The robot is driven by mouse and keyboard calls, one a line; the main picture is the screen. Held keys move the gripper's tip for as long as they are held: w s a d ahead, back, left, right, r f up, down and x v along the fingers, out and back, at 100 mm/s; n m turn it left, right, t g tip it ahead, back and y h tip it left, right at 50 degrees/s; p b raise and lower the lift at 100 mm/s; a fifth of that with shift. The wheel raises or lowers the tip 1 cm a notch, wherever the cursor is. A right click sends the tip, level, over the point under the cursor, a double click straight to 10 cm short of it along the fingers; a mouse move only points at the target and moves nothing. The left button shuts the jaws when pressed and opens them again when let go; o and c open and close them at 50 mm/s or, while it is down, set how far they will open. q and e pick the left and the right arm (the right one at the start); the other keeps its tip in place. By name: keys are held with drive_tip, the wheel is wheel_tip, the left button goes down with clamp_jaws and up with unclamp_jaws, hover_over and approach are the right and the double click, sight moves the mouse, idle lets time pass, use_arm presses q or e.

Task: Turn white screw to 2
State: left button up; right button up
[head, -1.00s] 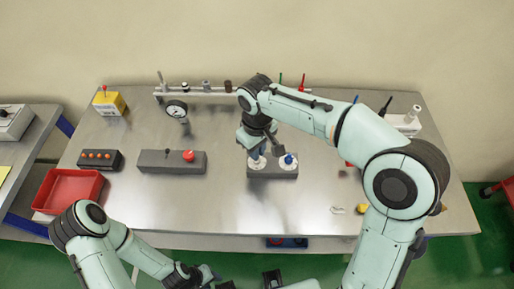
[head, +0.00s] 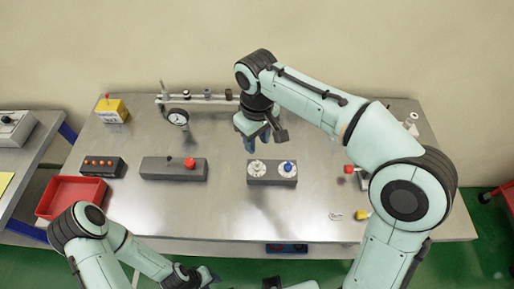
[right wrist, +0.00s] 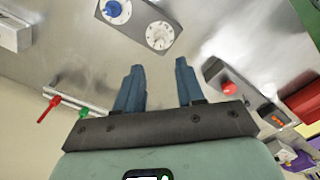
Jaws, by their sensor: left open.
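The white screw (head: 257,166) is a round white dial on the left of a grey block (head: 272,181); the blue screw (head: 288,167) is on its right. The white screw also shows in the right wrist view (right wrist: 160,36), beside the blue one (right wrist: 115,10). My right gripper (head: 257,143) is above and behind the block, clear of the white screw. Its blue fingers (right wrist: 158,78) are apart with nothing between them. The dial's marks are too small to read. My left gripper (head: 208,276) is low at the bottom edge, away from the block, open and partly cut off.
A grey box with a red button (head: 189,163) stands left of the block. A box with orange buttons (head: 95,166) and a red tray (head: 71,197) are further left. A rail with a gauge (head: 178,118) runs along the back. The table front is mostly clear.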

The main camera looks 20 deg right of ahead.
wheel_tip(320, 180, up, 5)
drive_tip(key=shift+p, duration=0.45)
drive_tip(key=shift+f, duration=0.1)
